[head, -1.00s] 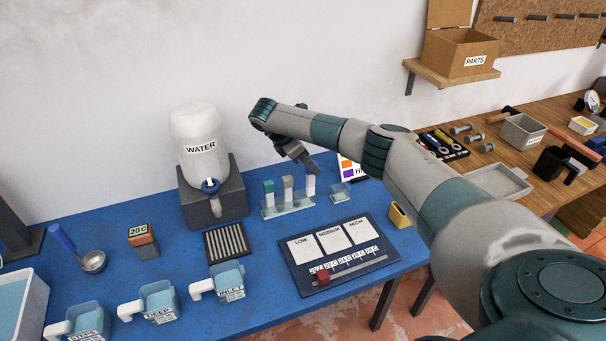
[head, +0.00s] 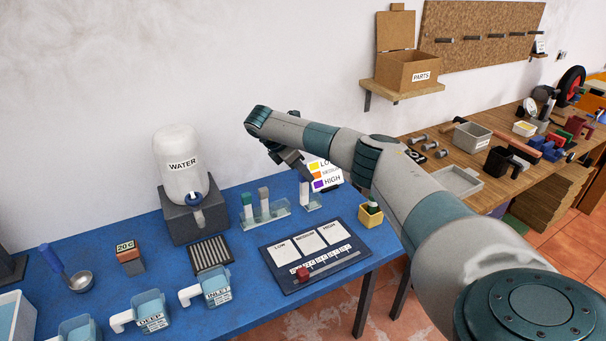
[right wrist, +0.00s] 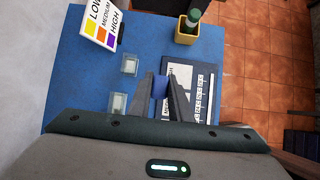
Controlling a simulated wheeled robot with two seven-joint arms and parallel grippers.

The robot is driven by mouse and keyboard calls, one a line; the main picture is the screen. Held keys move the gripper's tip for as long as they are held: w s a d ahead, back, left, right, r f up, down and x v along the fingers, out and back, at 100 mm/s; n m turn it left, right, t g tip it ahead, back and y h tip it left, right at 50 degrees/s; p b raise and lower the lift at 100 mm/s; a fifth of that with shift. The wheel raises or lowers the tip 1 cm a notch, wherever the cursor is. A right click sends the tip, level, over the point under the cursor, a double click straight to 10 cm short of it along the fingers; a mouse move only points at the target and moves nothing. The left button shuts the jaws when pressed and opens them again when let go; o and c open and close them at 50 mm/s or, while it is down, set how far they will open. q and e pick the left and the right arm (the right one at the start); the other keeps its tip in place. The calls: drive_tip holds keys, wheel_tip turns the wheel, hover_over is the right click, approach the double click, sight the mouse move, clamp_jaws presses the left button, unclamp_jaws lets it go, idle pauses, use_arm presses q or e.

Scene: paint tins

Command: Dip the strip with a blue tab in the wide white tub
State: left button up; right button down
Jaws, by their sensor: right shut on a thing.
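My right gripper (head: 304,176) is shut on the strip with a blue tab. The strip's white lower part (head: 304,194) hangs below the fingers in the head view, close to a small clear dish (head: 315,204); whether it touches the dish I cannot tell. The blue tab (right wrist: 160,88) shows between the fingers in the right wrist view. The wide white tub (head: 32,318) is at the lower left edge of the head view, partly cut off, with blue liquid in it. My left gripper is not in view.
A clear rack (head: 267,216) holds a green-tabbed and a grey-tabbed strip. The water container (head: 180,170), ribbed black mat (head: 211,256), labelled jugs (head: 152,311), dark chart board (head: 312,255) and yellow pot (head: 370,216) stand on the blue table.

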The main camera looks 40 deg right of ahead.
drive_tip(key=shift+a+f, duration=0.1)
drive_tip(key=shift+a, duration=0.05)
drive_tip(key=shift+a+f+n+t, duration=0.25)
drive_tip(key=shift+a+n+t, duration=0.15)
drive_tip(key=shift+a+n, duration=0.25)
drive_tip(key=s+a+f+n+t+y+b, duration=0.25)
drive_tip(key=a+n+y, duration=0.25)
drive_tip(key=a+n, duration=0.75)
drive_tip(key=s+a+f+n+t+y+b, duration=0.2)
drive_tip(key=s+a+n+t+y, duration=0.3)
drive_tip(key=a+n, duration=0.75)
use_arm(q)
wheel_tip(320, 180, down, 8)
drive_tip(key=b, duration=0.4)
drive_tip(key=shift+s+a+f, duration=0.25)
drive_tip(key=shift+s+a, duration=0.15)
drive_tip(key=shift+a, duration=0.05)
use_arm(e)
drive_tip(key=s+a+n+g+h, duration=0.1)
drive_tip(key=s+a+n+g, duration=0.4)
drive_tip(key=n, duration=1)
drive_tip(key=s+a+n+g+h, duration=0.2)
drive_tip(key=s+a+n+g, duration=0.4)
drive_tip(key=s+n, duration=0.6)
drive_tip(key=n+g, duration=0.2)
drive_tip(key=n, duration=0.1)
drive_tip(key=shift+r+h, duration=0.3)
